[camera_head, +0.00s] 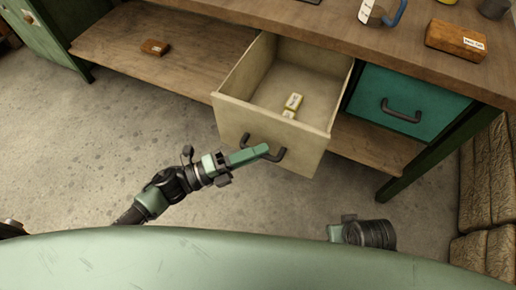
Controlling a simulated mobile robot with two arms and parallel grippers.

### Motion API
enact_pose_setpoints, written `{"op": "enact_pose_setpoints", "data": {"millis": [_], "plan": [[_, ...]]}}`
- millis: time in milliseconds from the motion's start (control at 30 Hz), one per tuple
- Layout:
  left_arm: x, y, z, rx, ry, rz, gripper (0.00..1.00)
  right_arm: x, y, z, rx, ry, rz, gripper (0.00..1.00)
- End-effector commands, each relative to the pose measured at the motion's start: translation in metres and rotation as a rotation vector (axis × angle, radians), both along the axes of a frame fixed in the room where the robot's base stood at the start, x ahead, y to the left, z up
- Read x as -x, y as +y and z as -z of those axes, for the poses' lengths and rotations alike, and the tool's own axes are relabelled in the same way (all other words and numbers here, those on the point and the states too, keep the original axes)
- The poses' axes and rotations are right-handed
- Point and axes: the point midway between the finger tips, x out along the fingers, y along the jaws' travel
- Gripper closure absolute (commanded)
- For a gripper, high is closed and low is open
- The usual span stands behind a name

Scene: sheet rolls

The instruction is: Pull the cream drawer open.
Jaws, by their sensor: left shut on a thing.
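The cream drawer (236,119) stands pulled out from under the workbench, its inside showing. Two small pale boxes, one of them a yellow-and-white box (294,101), lie on its floor. The drawer's dark handle (279,155) is on the front panel. My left gripper (262,150) reaches in from the left and is shut on the handle near its middle. My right gripper (338,230) shows only in part at the bottom, low and apart from the drawer; its fingers are too hidden to judge.
A teal drawer (408,103) with a dark handle sits shut to the right. The wooden bench top (300,22) carries a brown box (456,38) and a mug. A low shelf (190,50) holds a small brown block (155,47). Padded sacks (485,190) stand at the right.

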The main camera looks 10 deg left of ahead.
Motion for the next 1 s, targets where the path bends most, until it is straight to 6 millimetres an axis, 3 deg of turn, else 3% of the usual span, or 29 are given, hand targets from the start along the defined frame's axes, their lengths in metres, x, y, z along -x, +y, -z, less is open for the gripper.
{"op": "enact_pose_setpoints", "data": {"millis": [67,100,133,167,533,1000], "plan": [[0.000,0.001,0.001,-0.002,0.001,-0.001,1.00,0.000,0.000,0.000,0.000,0.000,0.000,0.64],[-0.001,0.001,0.001,-0.002,0.001,-0.001,0.74,0.000,0.000,0.000,0.000,0.000,0.000,0.64],[0.000,0.001,0.001,-0.002,0.001,-0.001,0.66,0.000,0.000,0.000,0.000,0.000,0.000,0.64],[0.000,0.001,0.001,-0.002,0.001,-0.001,0.64,0.000,0.000,0.000,0.000,0.000,0.000,0.64],[0.002,0.005,0.002,-0.001,0.002,0.000,0.64,0.000,0.000,0.000,0.000,0.001,0.001,0.64],[0.032,0.065,0.012,-0.002,0.004,-0.001,0.64,-0.002,0.000,-0.007,-0.001,-0.007,0.001,0.64]]}}
